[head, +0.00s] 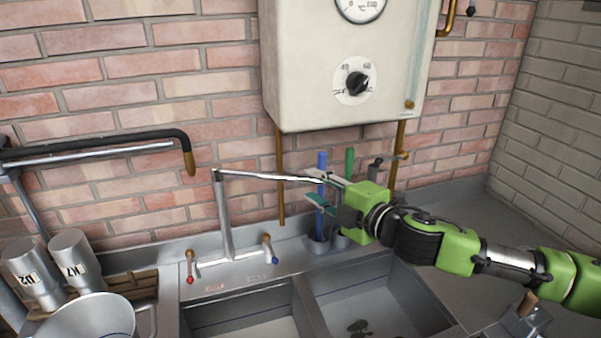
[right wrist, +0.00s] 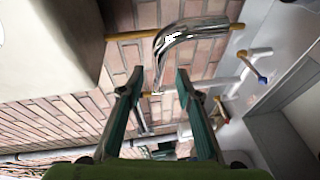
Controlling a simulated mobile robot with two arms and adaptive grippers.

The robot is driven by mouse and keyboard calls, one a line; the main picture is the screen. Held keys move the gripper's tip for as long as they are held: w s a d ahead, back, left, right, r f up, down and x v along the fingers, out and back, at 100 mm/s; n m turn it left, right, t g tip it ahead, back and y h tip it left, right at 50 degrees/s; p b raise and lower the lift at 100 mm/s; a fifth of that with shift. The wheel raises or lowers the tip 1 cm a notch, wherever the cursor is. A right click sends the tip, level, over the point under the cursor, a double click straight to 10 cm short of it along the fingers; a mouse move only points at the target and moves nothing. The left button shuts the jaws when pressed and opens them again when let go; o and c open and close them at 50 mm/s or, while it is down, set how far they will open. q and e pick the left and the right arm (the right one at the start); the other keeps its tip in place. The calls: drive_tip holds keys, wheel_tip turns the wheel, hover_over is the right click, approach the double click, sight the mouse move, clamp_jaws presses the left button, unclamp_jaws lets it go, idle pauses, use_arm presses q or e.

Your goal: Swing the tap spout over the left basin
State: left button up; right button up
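The tap (head: 226,225) stands upright on the back ledge of the double sink. Its chrome spout (head: 265,176) points right, along the wall, toward the side of the right basin (head: 425,312). The left basin (head: 245,322) lies to the left of the divider. My right gripper (head: 322,188) is at the spout's outer end. In the right wrist view the bent spout (right wrist: 190,37) comes down near the fingertips of my right gripper (right wrist: 159,78). The fingers are apart, with gaps beside the spout end. My left gripper is not in view.
A red-tipped handle (head: 190,268) and a blue-tipped handle (head: 270,250) flank the tap base. Coloured brushes (head: 350,162) stand in a holder behind my right gripper. A boiler (head: 345,65) hangs above. Metal cans (head: 75,258) and a bucket (head: 85,318) stand at left.

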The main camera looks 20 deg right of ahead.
sight(306, 181)
drive_tip(key=p+x, duration=0.1)
drive_tip(key=x, duration=0.3)
drive_tip(key=shift+w+r, duration=0.1)
drive_tip(key=shift+w, duration=0.15)
drive_tip(key=shift+w+a, duration=0.15)
drive_tip(key=shift+w, duration=0.15)
drive_tip(key=shift+w+a, duration=0.1)
drive_tip(key=shift+w, duration=0.25)
clamp_jaws()
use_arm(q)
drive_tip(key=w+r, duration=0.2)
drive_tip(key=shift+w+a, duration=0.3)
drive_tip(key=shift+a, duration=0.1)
